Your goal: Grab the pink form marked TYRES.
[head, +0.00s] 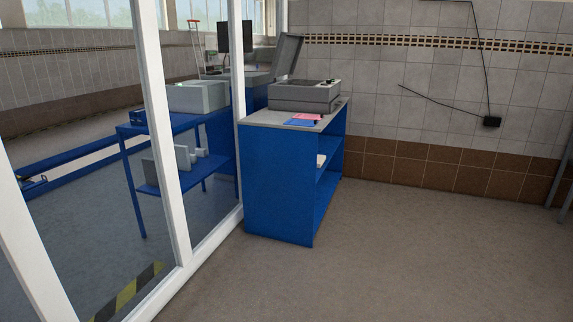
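A small pink form (308,117) lies on top of the blue cabinet (279,184), near its front right edge. Any marking on it is too small to read. A blue form (300,123) lies next to it on the nearer side, touching or partly overlapping. Neither of my grippers is in view.
A grey turntable-like device (305,94) with a raised lid stands behind the forms. A white-framed glass partition (170,130) runs along the cabinet's left side. The floor (400,260) in front and to the right is clear. A tiled wall (420,100) closes the back.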

